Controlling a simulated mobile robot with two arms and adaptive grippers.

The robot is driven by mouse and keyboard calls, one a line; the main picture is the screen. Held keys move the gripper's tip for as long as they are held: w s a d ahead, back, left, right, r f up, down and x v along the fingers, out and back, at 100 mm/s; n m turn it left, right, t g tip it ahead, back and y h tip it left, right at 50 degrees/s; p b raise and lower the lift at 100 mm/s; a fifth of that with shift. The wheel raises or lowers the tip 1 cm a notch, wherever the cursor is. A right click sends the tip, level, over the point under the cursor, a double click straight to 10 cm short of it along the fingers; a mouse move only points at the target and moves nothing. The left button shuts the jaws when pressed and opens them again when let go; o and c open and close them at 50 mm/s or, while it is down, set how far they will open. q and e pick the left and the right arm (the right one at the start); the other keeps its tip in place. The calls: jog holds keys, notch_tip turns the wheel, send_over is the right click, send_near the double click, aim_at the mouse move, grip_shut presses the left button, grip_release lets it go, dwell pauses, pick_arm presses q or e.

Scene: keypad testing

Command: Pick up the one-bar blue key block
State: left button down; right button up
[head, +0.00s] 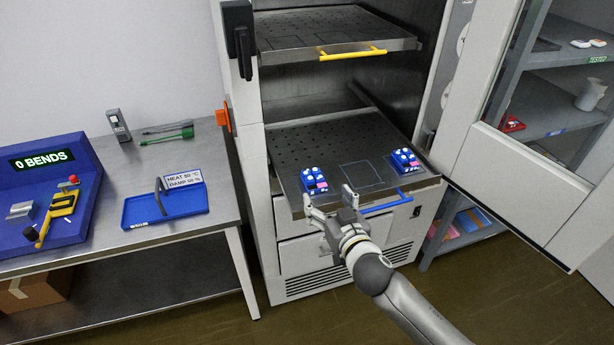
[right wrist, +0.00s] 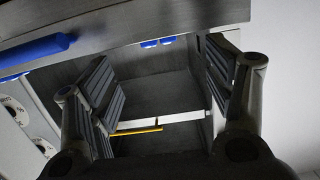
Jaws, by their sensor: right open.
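Two blue key blocks with white keys sit on the lower pulled-out shelf (head: 345,147): the left block (head: 314,180) near the shelf's front left, the right block (head: 405,160) toward its right side. Both show pink marks; the bars are too small to count, so I cannot tell which is the one-bar block. My right gripper (head: 328,196) is open and empty at the shelf's front edge, just in front of the left block. In the right wrist view its fingers (right wrist: 165,85) are spread, with blue bits of a block (right wrist: 158,42) beyond the shelf edge. My left gripper is out of view.
A blue handle (head: 388,202) runs along the shelf front, right of my gripper. An upper shelf with a yellow handle (head: 352,54) hangs above. The open cabinet door (head: 530,180) stands right. A bench with a blue tray (head: 165,207) is left.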

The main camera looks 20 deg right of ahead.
aim_at(315, 178)
jog(key=w, duration=0.4)
jog(key=shift+a+f+p, duration=0.1)
jog(key=shift+f+p, duration=0.05)
jog(key=shift+p, duration=0.2)
jog(key=shift+w+f, duration=0.1)
jog(key=shift+w, duration=0.15)
jog(key=shift+w+p, duration=0.3)
jog(key=shift+w, duration=0.2)
jog(key=w, duration=0.3)
jog(key=shift+f+p, duration=0.25)
jog(key=shift+p, duration=0.05)
jog(key=shift+w+f, duration=0.15)
jog(key=shift+w, duration=0.35)
jog(key=shift+c, duration=1)
jog(key=c, duration=0.9)
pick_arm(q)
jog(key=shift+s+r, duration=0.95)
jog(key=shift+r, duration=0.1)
pick_arm(e)
jog(key=shift+r, duration=0.2)
